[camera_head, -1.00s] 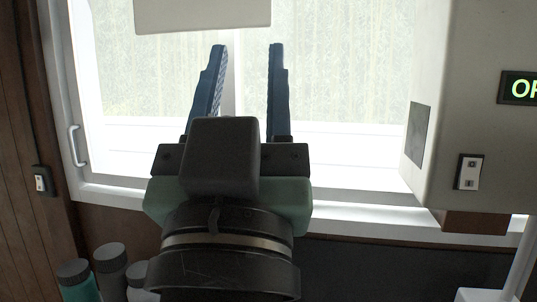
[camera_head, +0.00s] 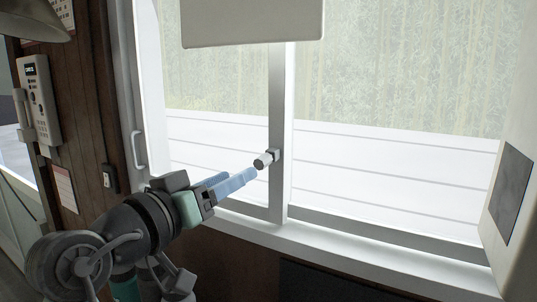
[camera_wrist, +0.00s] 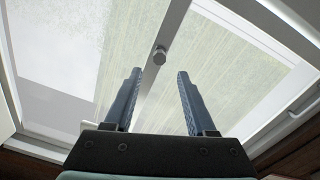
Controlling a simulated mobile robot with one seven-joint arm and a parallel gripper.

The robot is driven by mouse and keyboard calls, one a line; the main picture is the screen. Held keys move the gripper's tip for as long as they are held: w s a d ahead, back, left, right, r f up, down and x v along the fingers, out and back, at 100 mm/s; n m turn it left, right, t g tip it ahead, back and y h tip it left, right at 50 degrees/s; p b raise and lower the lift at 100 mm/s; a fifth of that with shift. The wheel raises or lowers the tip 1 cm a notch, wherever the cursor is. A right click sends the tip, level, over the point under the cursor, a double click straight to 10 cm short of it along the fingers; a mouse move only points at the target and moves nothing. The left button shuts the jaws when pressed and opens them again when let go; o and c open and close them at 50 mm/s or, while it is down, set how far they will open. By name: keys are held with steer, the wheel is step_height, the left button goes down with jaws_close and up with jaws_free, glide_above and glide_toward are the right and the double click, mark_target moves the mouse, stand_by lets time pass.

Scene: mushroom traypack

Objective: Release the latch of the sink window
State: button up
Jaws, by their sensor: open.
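The sink window (camera_head: 400,140) has a white frame and a grey vertical bar between its panes. The latch (camera_head: 266,159), a small pale knob with a dark end, sticks out from that bar. In the wrist view the latch (camera_wrist: 159,55) shows as a round grey knob beyond and between the fingertips. My gripper (camera_head: 250,176) points at the latch from the lower left, with its blue fingers just short of it or close beside it. The wrist view shows my gripper (camera_wrist: 157,72) open with nothing between the fingers. The exact gap to the latch is hard to tell.
A white handle (camera_head: 138,151) is on the window's left frame. A pale box (camera_head: 252,22) hangs above, and a large pale unit (camera_head: 515,200) stands at the right. A wall switch (camera_head: 109,179) and a control panel (camera_head: 38,100) are at the left.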

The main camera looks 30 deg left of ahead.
mark_target(258, 163)
steer(key=w+p, duration=0.3)
steer(key=w, duration=0.5)
steer(key=shift+w+r+p, duration=0.15)
steer(key=shift+w+p, duration=0.1)
steer(key=shift+p, duration=0.05)
steer(key=shift+w, duration=0.7)
steer(key=shift+c, duration=0.2)
steer(key=shift+p, duration=0.3)
jaws_close()
